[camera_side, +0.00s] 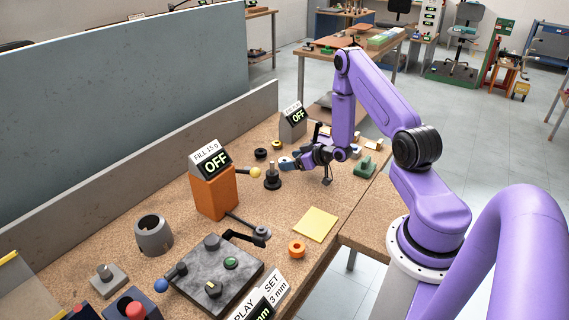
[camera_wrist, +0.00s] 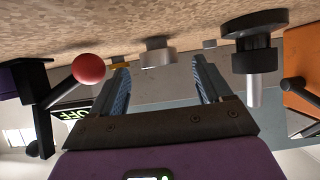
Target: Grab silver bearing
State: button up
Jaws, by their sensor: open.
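A short silver cylinder (camera_wrist: 158,55), which looks like the silver bearing, sits on the cork bench top in the wrist view. It shows between my fingertips, just past them; I cannot tell whether any part lies between the pads. My gripper (camera_wrist: 161,72) is open and empty, with blue ribbed pads on either side. In the side view my gripper (camera_side: 288,163) is low over the bench, pointing left. The bearing cannot be made out clearly there, being close to or behind the fingers.
A black post (camera_side: 272,179) stands close beside my gripper; it shows at right in the wrist view (camera_wrist: 253,55). A red-ball lever (camera_wrist: 89,68) is at left. A yellow-and-black ring (camera_side: 277,144), a black ring (camera_side: 260,153) and an orange box (camera_side: 214,193) are nearby.

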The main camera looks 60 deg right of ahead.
jog(key=shift+x, duration=0.95)
jog(key=c, duration=1.2)
jog(key=shift+r, duration=0.1)
